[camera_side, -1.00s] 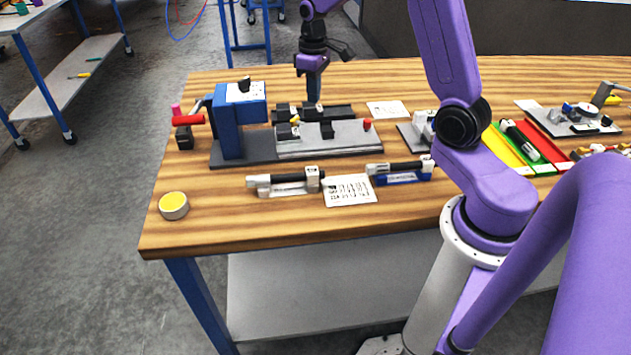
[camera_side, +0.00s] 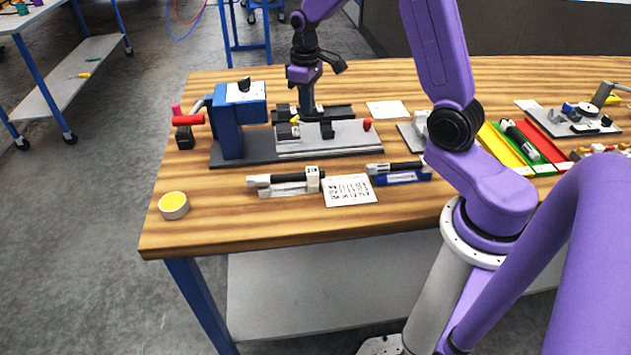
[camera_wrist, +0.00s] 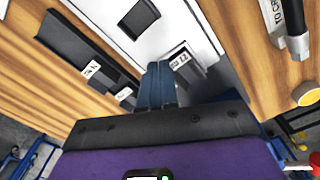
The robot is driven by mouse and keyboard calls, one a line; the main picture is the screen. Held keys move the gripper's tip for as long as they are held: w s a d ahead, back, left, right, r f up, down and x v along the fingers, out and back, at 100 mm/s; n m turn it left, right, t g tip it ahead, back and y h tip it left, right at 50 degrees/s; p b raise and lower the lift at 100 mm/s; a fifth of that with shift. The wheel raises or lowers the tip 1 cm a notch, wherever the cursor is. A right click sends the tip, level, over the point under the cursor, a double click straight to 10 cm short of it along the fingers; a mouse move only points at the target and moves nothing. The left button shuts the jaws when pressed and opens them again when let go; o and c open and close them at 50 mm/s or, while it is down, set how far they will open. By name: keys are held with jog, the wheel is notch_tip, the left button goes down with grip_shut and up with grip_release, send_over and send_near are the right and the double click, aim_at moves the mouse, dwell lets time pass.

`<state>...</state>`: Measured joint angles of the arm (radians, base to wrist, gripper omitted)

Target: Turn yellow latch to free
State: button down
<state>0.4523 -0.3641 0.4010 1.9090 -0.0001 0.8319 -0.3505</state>
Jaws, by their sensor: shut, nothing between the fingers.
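The yellow latch (camera_side: 295,119) is a small yellow piece near the left end of the grey fixture plate (camera_side: 345,140), beside dark blocks. My gripper (camera_side: 306,114) points down just right of the latch, its fingers shut and empty. In the side view I cannot tell whether the fingertips touch the latch. In the wrist view my gripper (camera_wrist: 158,82) reaches down onto the fixture next to a labelled grey block (camera_wrist: 186,62); the yellow latch is not seen there.
A blue press-like block (camera_side: 240,125) with a red handle (camera_side: 188,120) stands left of the fixture. A red knob (camera_side: 367,125) sits at the plate's right. Black-and-grey gauges (camera_side: 285,181) and a printed card (camera_side: 350,190) lie in front.

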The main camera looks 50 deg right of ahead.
notch_tip(320, 180, down, 4)
jog(key=shift+f, duration=0.1)
jog(key=shift+s+f, duration=0.1)
jog(key=shift+f, duration=0.15)
jog(key=shift+d, duration=0.1)
dwell(0.8)
jog(key=shift+w+d, duration=0.2)
jog(key=shift+d, duration=0.7)
jog(key=shift+s, duration=0.2)
jog(key=shift+s+d, duration=0.1)
notch_tip(320, 180, up, 6)
dwell(0.6)
